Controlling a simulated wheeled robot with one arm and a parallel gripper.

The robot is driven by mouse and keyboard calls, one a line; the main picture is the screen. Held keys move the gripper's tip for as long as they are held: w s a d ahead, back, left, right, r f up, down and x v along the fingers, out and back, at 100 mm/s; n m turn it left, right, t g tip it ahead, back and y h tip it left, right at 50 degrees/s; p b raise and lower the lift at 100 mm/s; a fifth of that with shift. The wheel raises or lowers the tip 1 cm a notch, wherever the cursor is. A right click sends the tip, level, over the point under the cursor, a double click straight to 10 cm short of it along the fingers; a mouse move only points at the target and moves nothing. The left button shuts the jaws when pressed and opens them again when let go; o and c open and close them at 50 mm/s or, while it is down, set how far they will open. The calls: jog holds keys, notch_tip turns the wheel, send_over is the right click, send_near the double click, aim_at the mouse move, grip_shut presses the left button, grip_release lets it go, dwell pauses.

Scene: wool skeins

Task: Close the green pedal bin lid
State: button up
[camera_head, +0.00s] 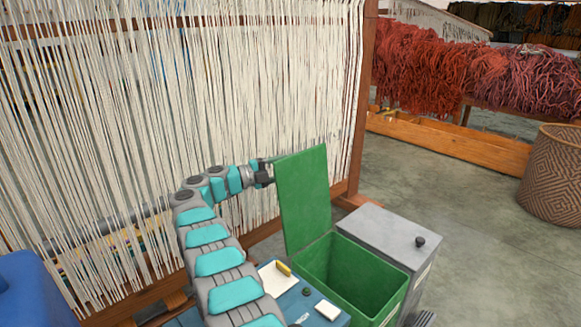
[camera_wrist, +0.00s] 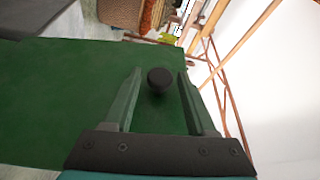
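The green pedal bin (camera_head: 350,281) stands at the lower right of centre in the head view, its inside showing empty. Its green lid (camera_head: 305,197) stands up, nearly vertical, hinged at the bin's left side. My gripper (camera_head: 270,172) is at the lid's upper left edge, partly hidden behind the lid. In the wrist view the lid's green face (camera_wrist: 60,100) fills the left and middle. A black round knob (camera_wrist: 159,79) on it sits between the spread fingers of my gripper (camera_wrist: 159,73), with gaps on both sides.
A grey lidded bin (camera_head: 385,235) with a black knob stands right beside the green one. A blue surface (camera_head: 300,297) with small items lies to the left. A loom with white threads (camera_head: 200,90) stands behind my arm. A woven basket (camera_head: 556,180) is at far right; open floor lies between.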

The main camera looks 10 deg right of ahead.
grip_shut()
dwell(1.1)
